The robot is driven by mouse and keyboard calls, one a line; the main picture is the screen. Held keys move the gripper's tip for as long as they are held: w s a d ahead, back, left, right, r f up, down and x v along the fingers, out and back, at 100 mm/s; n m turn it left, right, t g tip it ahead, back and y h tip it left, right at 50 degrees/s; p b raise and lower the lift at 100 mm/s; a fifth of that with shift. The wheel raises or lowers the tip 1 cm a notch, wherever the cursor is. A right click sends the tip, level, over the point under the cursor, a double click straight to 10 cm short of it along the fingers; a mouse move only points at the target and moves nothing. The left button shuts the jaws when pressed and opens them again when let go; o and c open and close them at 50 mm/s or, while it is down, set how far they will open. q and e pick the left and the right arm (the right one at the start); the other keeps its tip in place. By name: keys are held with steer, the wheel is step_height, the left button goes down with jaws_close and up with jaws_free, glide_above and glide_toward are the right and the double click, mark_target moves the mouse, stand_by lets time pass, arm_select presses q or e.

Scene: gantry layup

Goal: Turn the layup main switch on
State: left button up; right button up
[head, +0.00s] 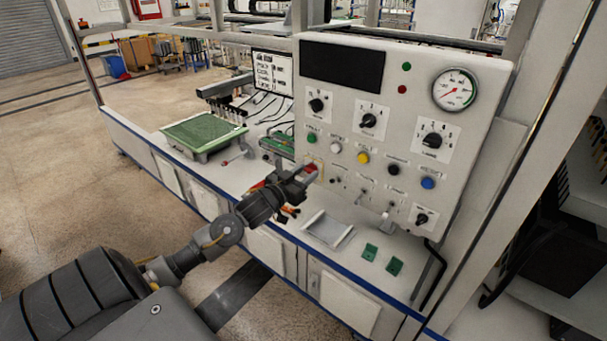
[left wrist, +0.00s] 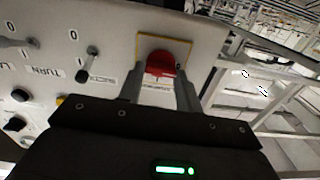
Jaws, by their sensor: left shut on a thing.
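The control panel (head: 465,125) is a light grey upright box with knobs, buttons and toggles. A red rotary switch on a yellow plate, which I take for the layup main switch (left wrist: 160,65), is at the panel's lower left edge. My left gripper (head: 311,171) reaches it from the left and is shut on the red knob, one finger on each side in the left wrist view. In the head view the gripper largely hides the switch (head: 311,167). The knob's exact angle is hard to tell. My right gripper is not in view.
Toggles and a blue button (head: 428,183) are to the right of the gripper. A shallow metal tray (head: 328,230) and two small green boards (head: 370,252) lie on the bench below the panel. A green mat (head: 203,132) lies farther left.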

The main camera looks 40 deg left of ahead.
arm_select(q)
steer(key=m, duration=0.4)
steer(key=shift+d+m, duration=0.1)
steer(key=shift+m, duration=0.3)
steer(key=m, duration=0.4)
steer(key=shift+f+b, duration=0.15)
steer(key=shift+b, duration=0.25)
steer(key=m+b, duration=0.1)
steer(key=m, duration=0.3)
steer(key=shift+d+f, duration=0.1)
steer(key=shift+m+b, duration=1.25)
steer(key=shift+m, duration=1.05)
steer(key=o, duration=1)
steer(key=shift+s, duration=0.15)
